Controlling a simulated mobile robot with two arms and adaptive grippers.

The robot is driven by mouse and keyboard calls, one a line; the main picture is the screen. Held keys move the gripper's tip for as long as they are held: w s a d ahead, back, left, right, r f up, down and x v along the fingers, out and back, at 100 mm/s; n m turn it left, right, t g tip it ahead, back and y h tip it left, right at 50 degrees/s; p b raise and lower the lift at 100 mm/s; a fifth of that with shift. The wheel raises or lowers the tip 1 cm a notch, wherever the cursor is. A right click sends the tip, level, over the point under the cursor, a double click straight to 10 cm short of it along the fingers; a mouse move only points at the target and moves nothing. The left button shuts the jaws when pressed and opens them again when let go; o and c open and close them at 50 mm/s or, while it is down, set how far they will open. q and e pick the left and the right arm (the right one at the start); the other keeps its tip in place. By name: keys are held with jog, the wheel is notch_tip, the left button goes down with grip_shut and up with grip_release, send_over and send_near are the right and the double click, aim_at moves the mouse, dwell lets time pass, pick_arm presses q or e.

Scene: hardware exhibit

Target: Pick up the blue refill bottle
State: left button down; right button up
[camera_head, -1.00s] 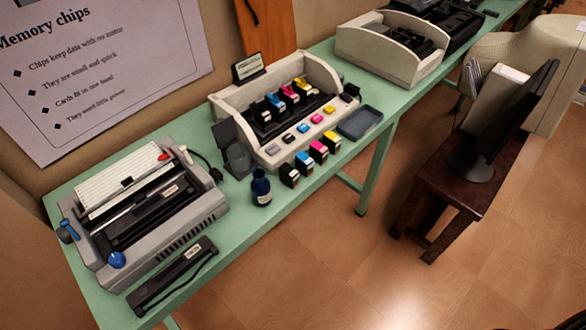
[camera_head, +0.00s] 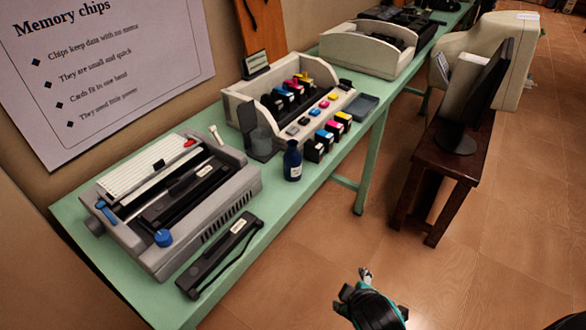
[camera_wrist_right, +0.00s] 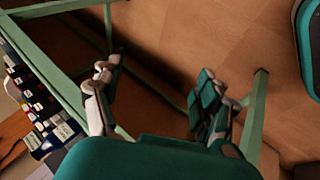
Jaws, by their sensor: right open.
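The blue refill bottle (camera_head: 292,163) is dark blue with a dark cap and a pale label. It stands upright on the green table (camera_head: 285,207) near its front edge, left of the ink cartridges, in the head view. My right gripper (camera_head: 366,276) is at the bottom of the head view, in front of the table and well apart from the bottle. In the right wrist view my right gripper (camera_wrist_right: 157,85) has its fingers spread with nothing between them. A blue item with a white label at that view's left edge may be the bottle; I cannot be sure. My left gripper is not in view.
A grey printer (camera_head: 170,200) and a black bar (camera_head: 218,255) lie left of the bottle. A dark stool (camera_head: 440,180) holds a monitor. The floor in front is open.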

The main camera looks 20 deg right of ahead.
jog(key=w+r+n+t+h, duration=0.2)
jog(key=w+r+n+t, duration=0.35)
jog(key=w+n, duration=0.5)
jog(key=n+t+y, duration=0.2)
jog(key=n+t, duration=0.3)
jog(key=n, duration=1.1)
send_near(294, 167)
jog(key=w, duration=0.6)
jog(key=shift+w+d, duration=0.15)
jog(key=shift+d, duration=0.05)
jog(key=shift+w+d+f+b, duration=0.1)
jog(key=shift+w+d+f, duration=0.1)
jog(key=shift+w, duration=0.85)
jog(key=shift+w+d+f+b, duration=0.1)
jog(key=shift+w+d+b, duration=0.1)
jog(key=shift+w, duration=0.8)
jog(key=shift+w+d+f+b, duration=0.1)
jog(key=shift+w+d, duration=0.15)
jog(key=shift+w, duration=0.8)
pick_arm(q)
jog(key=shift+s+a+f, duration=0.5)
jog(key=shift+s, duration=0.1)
pick_arm(e)
jog(key=shift+r, duration=0.1)
jog(key=c, duration=1.4)
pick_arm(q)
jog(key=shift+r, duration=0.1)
pick_arm(e)
jog(key=shift+o, duration=0.2)
jog(key=shift+r, duration=0.15)
